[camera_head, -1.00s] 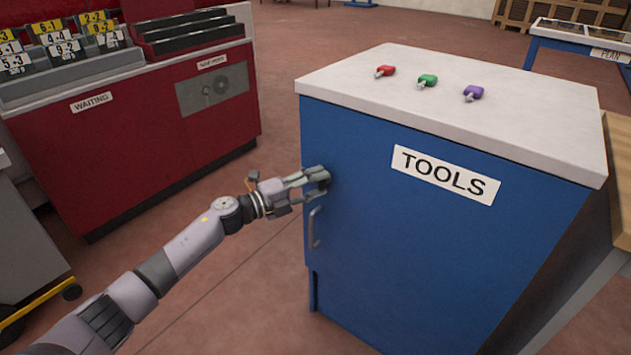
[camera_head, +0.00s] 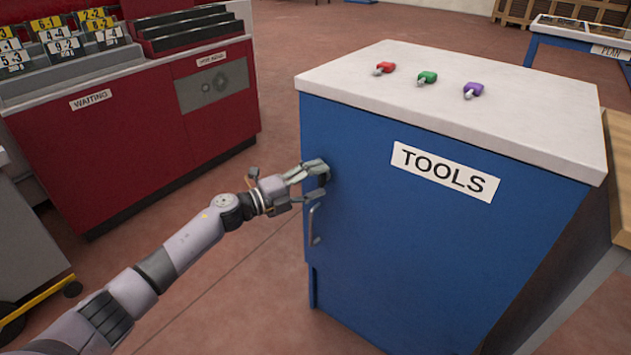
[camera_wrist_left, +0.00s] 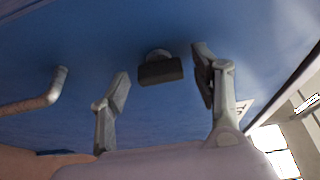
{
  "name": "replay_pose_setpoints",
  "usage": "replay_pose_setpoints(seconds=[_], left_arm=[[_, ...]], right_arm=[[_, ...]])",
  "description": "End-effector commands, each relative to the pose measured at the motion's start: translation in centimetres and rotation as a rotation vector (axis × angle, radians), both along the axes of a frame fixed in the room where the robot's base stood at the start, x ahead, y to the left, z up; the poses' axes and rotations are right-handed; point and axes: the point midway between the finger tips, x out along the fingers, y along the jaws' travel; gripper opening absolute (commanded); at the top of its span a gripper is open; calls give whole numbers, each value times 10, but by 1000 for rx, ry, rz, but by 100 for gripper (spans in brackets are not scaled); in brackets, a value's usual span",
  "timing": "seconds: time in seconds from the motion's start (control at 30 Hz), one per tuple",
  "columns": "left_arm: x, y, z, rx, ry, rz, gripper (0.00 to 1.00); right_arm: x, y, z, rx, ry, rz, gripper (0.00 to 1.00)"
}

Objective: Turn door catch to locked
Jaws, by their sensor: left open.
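The door catch is a dark block on a round grey base (camera_wrist_left: 161,70) on the blue cabinet door. In the left wrist view it lies between the two fingers of my left gripper (camera_wrist_left: 165,88), with a gap on each side. In the head view my left gripper (camera_head: 318,176) is at the upper left edge of the blue cabinet (camera_head: 440,240) and hides the catch. The gripper is open and holds nothing. The grey door handle (camera_head: 314,225) is just below the gripper; it also shows at the left in the wrist view (camera_wrist_left: 48,95). My right gripper is not in view.
A white top (camera_head: 480,120) on the cabinet carries a red (camera_head: 385,68), a green (camera_head: 428,78) and a purple (camera_head: 474,90) small item. A TOOLS label (camera_head: 444,172) is on the front. A red cabinet (camera_head: 150,140) stands at the left, with clear floor between.

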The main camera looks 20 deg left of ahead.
Motion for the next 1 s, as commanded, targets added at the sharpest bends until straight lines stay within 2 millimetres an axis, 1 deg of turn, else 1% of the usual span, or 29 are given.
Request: replay_pose_setpoints(seconds=[0.13, 0.23, 0.5, 0.6, 0.7, 0.83, 1.0], left_arm=[[-4, 4, 0, -1, 1, 1, 58], [-13, 13, -1, 1, 2, 1, 58], [-56, 52, -2, 3, 4, 1, 58], [-70, 64, -1, 3, 3, 0, 58], [-80, 73, -1, 0, 3, 0, 58], [-87, 79, 0, 1, 1, 0, 58], [-89, 81, 1, -1, -1, 0, 58]], right_arm=[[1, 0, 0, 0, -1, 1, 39], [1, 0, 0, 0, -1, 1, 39], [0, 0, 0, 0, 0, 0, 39], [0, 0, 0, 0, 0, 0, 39], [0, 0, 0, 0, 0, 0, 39], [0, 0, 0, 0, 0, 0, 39], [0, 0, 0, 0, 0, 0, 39]])
